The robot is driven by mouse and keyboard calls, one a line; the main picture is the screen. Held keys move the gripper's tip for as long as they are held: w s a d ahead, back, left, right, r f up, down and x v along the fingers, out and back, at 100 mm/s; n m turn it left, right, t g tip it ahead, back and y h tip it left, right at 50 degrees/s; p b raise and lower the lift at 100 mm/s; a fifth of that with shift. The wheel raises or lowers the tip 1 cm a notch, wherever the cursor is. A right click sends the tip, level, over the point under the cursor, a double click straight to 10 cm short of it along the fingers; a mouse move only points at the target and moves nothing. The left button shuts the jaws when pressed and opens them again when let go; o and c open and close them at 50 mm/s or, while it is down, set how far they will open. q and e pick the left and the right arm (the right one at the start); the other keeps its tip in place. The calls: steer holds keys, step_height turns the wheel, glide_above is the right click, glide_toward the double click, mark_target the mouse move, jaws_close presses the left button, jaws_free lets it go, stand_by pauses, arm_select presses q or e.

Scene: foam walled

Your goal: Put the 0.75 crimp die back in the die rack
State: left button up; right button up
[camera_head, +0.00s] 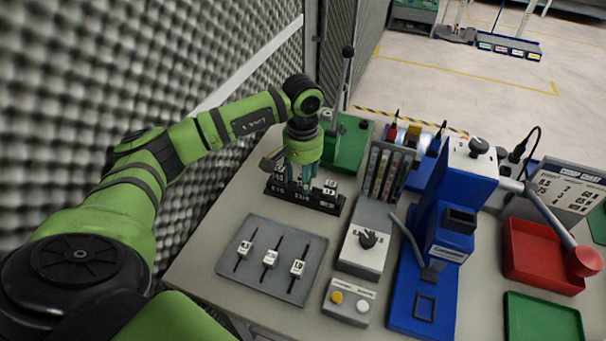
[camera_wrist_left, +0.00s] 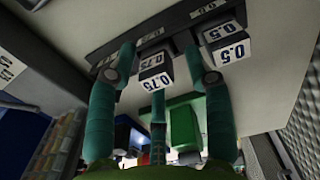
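The black die rack (camera_head: 318,202) stands near the back left of the bench; its front also shows across the top of the left wrist view (camera_wrist_left: 120,38). The white 0.75 crimp die (camera_wrist_left: 153,66) is at the rack's 0.75 place, between my left fingers; how deep it sits is unclear. In the head view my gripper hides it. My left gripper (camera_head: 304,182) points down over the rack. Its fingers (camera_wrist_left: 160,62) stand apart around the die, with a gap visible on the right side. My right gripper is not in view.
A 0.5 die (camera_wrist_left: 222,42) is close beside my finger. Another white die (camera_head: 330,187) stands at the rack's right. A blue press (camera_head: 440,240), a red bin (camera_head: 540,255) and a green tray (camera_head: 545,320) stand right.

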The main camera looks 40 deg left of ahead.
arm_select(q)
step_height(320, 180, up, 12)
stand_by(0.6)
stand_by(0.4)
